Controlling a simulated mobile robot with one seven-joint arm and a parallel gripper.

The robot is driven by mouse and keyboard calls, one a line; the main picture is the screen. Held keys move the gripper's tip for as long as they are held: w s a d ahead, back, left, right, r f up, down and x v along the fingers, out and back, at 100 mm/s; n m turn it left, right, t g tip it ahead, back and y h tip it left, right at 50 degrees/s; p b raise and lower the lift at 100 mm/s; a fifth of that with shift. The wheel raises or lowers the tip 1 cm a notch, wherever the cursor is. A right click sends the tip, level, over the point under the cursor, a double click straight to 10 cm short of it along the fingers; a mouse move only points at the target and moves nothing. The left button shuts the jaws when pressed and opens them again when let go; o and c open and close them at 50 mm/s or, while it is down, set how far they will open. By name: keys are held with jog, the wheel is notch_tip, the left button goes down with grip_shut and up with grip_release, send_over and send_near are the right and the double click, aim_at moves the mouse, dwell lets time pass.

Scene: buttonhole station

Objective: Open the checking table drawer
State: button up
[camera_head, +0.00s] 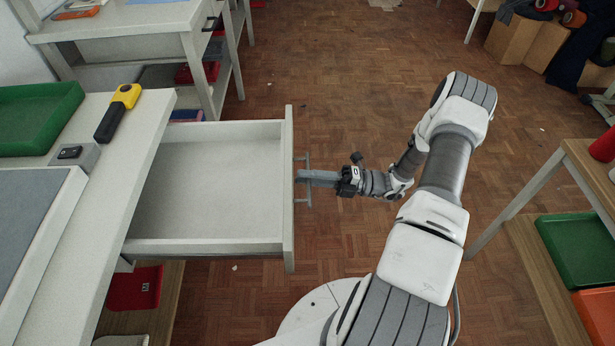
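The checking table (100,215) stands at the left with a pale top. Its drawer (215,190) is pulled well out to the right and looks empty inside. The drawer's handle (308,182) is a thin grey bar on the outer face of the drawer front (289,225). My gripper (303,178) is at the middle of the handle, with its grey fingers reaching left toward the drawer front. The fingers overlap the bar in this view, and I cannot tell if they are closed on it.
A green tray (38,118) and a yellow-black tool (118,113) lie on the tabletop. A red bin (133,288) sits on the shelf below. Another table with green (580,250) and orange trays stands at the right. The parquet floor (330,90) beyond the drawer is open.

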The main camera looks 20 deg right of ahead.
jog(key=o, duration=0.3)
jog(key=v, duration=1.7)
jog(key=shift+d, duration=0.2)
